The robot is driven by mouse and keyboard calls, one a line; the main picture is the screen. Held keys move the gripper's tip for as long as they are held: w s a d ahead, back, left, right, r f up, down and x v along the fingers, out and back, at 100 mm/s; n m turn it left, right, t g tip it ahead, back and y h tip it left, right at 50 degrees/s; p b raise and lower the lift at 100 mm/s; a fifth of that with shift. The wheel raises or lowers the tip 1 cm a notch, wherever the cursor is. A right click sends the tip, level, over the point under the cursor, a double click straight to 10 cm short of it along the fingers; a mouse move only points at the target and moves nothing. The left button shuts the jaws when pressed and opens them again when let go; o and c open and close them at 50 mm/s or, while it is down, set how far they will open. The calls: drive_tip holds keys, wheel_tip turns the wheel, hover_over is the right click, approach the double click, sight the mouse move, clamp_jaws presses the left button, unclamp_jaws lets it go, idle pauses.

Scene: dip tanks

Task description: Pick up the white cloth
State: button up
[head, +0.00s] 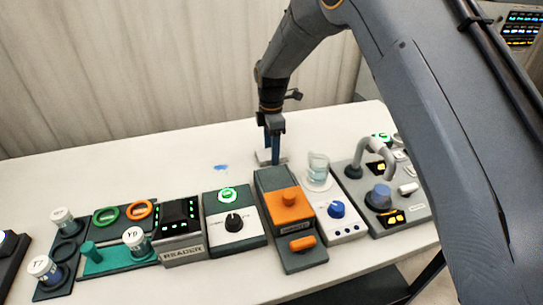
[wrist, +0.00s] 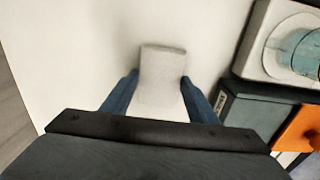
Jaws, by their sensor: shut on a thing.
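The white cloth (wrist: 161,80) is a small pale, blocky piece between the two blue fingers of my gripper (wrist: 160,90) in the wrist view. In the head view the cloth (head: 264,156) shows at the fingers, near the back of the white table, behind the dark and orange device. My gripper (head: 273,150) points down and is shut on the cloth. I cannot tell whether the cloth touches the table or is slightly above it. A small blue mark (head: 221,168) is on the table to the left of the cloth.
The orange-topped device (head: 292,225) stands just in front of my gripper. A glass beaker (head: 318,170) on a white device is close on the right. A reader (head: 180,225), a green-lit dial unit (head: 234,215) and labelled jars (head: 62,218) stand left. The table's back left is clear.

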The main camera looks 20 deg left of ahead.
drive_tip(key=shift+r, duration=0.1)
wheel_tip(320, 180, up, 10)
drive_tip(key=b, duration=0.3)
idle(0.3)
